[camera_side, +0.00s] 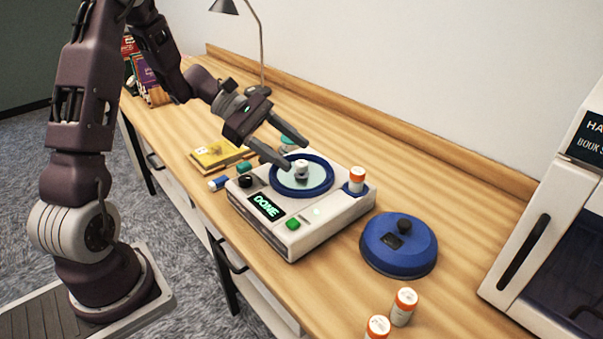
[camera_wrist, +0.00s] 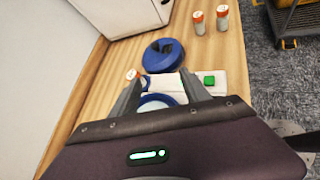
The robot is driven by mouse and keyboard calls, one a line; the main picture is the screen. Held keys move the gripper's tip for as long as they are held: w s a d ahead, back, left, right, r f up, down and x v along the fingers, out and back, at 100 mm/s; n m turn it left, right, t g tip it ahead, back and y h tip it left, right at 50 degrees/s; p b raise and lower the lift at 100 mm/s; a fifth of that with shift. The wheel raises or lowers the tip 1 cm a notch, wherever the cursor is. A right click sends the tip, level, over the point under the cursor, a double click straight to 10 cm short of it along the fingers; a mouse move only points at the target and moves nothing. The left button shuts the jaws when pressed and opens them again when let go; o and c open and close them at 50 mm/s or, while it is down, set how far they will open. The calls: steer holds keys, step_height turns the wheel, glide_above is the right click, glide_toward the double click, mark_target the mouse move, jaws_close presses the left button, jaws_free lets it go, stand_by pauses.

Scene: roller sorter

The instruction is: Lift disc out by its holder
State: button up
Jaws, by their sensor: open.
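The roller sorter is a white machine (camera_side: 292,240) on the wooden bench, with a round blue-rimmed well (camera_side: 318,192) in its top. A pale disc (camera_side: 287,180) lies in the well, and a small light holder with a dark base (camera_side: 301,170) stands up at its middle. The machine's display reads "DONE". My gripper (camera_side: 296,153) is open, its two fingers above the well near the holder, with nothing visibly held. In the wrist view the fingers (camera_wrist: 164,96) reach over the machine (camera_wrist: 205,78); the holder is not visible there, and part of the blue rim shows.
An orange-capped bottle (camera_side: 356,181) stands at the machine's right corner. A blue lid with a black knob (camera_side: 398,246) lies to the right on the bench. Two more bottles (camera_side: 403,307) stand at the front. A yellow box (camera_side: 219,154) and small tubes lie left. A lamp stands behind.

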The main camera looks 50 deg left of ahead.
mark_target(301, 163)
steer(key=w+a+f+n+t, duration=0.1)
steer(key=a+f+n, duration=0.1)
steer(key=a, duration=0.1)
steer(key=w+a+f+n+t, duration=0.1)
steer(key=a+f+n, duration=0.1)
steer(key=a, duration=0.1)
steer(key=w+a+f+n+t, duration=0.1)
steer(key=a+f+n+t, duration=0.1)
steer(key=a+f, duration=0.1)
steer(key=shift+f+n+y, duration=0.1)
steer(key=shift+n+y, duration=0.2)
steer(key=shift+y, duration=0.1)
steer(key=x, duration=0.7)
steer(key=shift+s+d, duration=0.2)
steer(key=shift+s, duration=0.05)
jaws_close()
